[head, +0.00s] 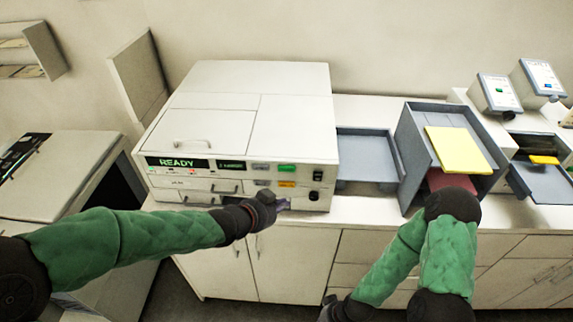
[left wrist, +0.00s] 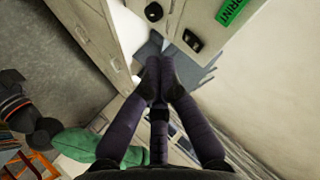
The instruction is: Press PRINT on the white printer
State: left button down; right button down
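The white printer (head: 245,125) stands on the counter. Its front panel has a lit READY display (head: 177,162) and a green button (head: 287,168) at the upper right. In the left wrist view, a green label reading PRINT (left wrist: 232,11) is at the top edge. My left gripper (head: 284,204) is in front of the printer's lower front, below the green button and apart from it. In the left wrist view, its fingertips (left wrist: 159,68) are together with nothing between them. My right gripper (head: 332,312) is low at the bottom edge, mostly cut off.
An orange button (head: 287,184) and dark knobs (head: 316,176) sit near the green button. A grey output tray (head: 367,170) and an upright grey tray holding yellow paper (head: 458,150) stand right of the printer. Cabinets are below the counter.

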pick_arm(q)
jog(key=shift+r, duration=0.4)
jog(key=shift+w, duration=0.1)
jog(key=p, duration=0.4)
send_near(292, 172)
jog(key=shift+w+d+f, duration=0.45)
jog(key=shift+f, duration=0.2)
jog(key=shift+w+d+f, duration=0.45)
jog(key=shift+w+f, duration=0.05)
jog(key=shift+f, duration=0.2)
jog(key=shift+w+d+f, duration=0.45)
jog(key=shift+f, duration=0.2)
jog(key=shift+w, duration=0.15)
jog(key=shift+w, duration=0.25)
jog(key=shift+w+p, duration=0.45)
dwell(0.4)
jog(key=shift+s, duration=0.1)
jog(key=shift+s+b, duration=0.55)
jog(key=shift+s, duration=0.25)
